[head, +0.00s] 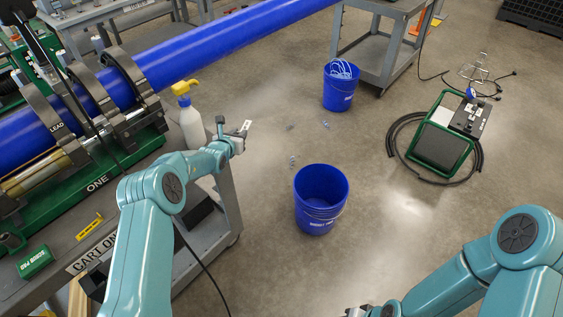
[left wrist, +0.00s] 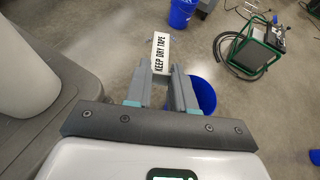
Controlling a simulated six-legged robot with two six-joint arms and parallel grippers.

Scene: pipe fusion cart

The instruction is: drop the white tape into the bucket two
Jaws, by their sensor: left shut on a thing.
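The white tape (head: 246,126) is a small white piece at the tip of my left gripper (head: 238,138). In the left wrist view, the tape (left wrist: 160,52) reads "KEEP DRY TAPE" and sits between the fingers of the shut left gripper (left wrist: 161,88). A blue bucket (head: 321,214) stands on the floor, right of and below the gripper in the head view; it looks empty. A second blue bucket (head: 339,97) farther back holds a pale coil. I cannot read either bucket's number. My right gripper (head: 366,311) is mostly cut off at the bottom edge.
A white spray bottle (head: 191,124) with a yellow head stands on the cart beside my left forearm. A long blue pipe (head: 220,38) crosses behind. A green-framed machine (head: 440,140) with a black hose stands right. The floor around the near bucket is mostly clear.

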